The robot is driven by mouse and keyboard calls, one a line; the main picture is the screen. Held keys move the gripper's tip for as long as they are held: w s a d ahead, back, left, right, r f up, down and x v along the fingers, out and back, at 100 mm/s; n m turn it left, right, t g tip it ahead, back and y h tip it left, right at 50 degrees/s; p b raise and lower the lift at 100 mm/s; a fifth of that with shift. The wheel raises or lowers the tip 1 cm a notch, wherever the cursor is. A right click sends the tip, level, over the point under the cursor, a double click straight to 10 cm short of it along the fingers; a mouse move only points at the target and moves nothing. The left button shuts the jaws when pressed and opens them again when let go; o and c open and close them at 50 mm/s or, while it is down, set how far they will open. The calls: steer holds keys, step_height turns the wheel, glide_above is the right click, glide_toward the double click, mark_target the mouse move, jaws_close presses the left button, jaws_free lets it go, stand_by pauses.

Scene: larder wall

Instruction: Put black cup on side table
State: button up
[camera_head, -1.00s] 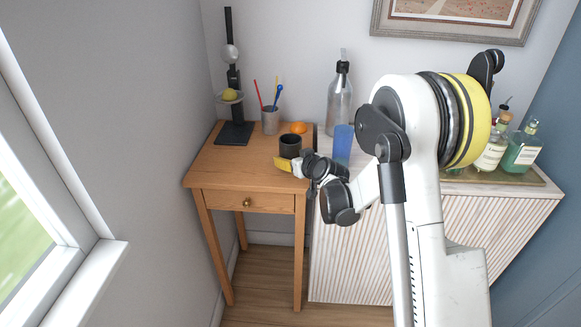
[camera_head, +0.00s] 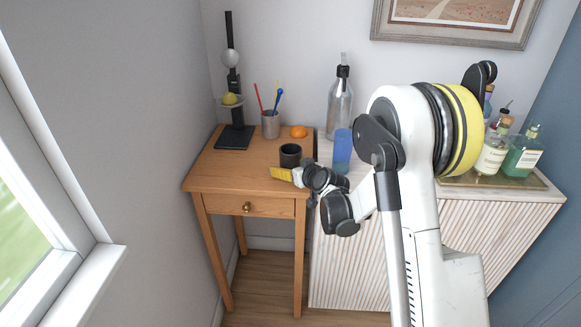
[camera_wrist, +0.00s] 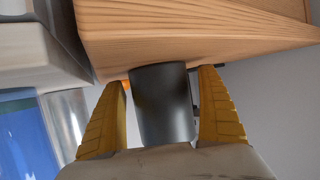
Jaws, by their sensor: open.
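The black cup (camera_head: 290,157) stands upright on the wooden side table (camera_head: 224,173), near its right edge. My gripper (camera_head: 281,174) is at the near side of the cup, low by the table top. In the wrist view the cup (camera_wrist: 163,105) is between the two yellow fingers of my open gripper (camera_wrist: 163,95). A narrow gap shows on each side of the cup. The table's wood (camera_wrist: 190,35) fills the top of that view. The cup's inside is dark, and its lower part is partly hidden in the head view.
An orange (camera_head: 298,131), a cup of utensils (camera_head: 270,125) and a black stand (camera_head: 235,135) with a lemon are behind on the table. A blue glass (camera_head: 342,150) and a bottle (camera_head: 339,105) stand on the white cabinet to the right. The table's front left is clear.

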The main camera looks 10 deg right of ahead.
steer(key=p+v, duration=0.3)
steer(key=v, duration=0.8)
steer(key=shift+s+r, duration=0.35)
steer(key=shift+s, duration=0.05)
steer(key=s+a+r+g, duration=0.35)
steer(key=s+r, duration=0.45)
steer(key=s, duration=0.3)
steer(key=s+d+m+g+h, duration=0.1)
steer(key=s+m+g+h, duration=0.1)
steer(key=s, duration=1.8)
steer(key=shift+d+r+g+h, duration=0.2)
steer(key=shift+r+g+h, duration=0.15)
steer(key=shift+r+h, duration=0.05)
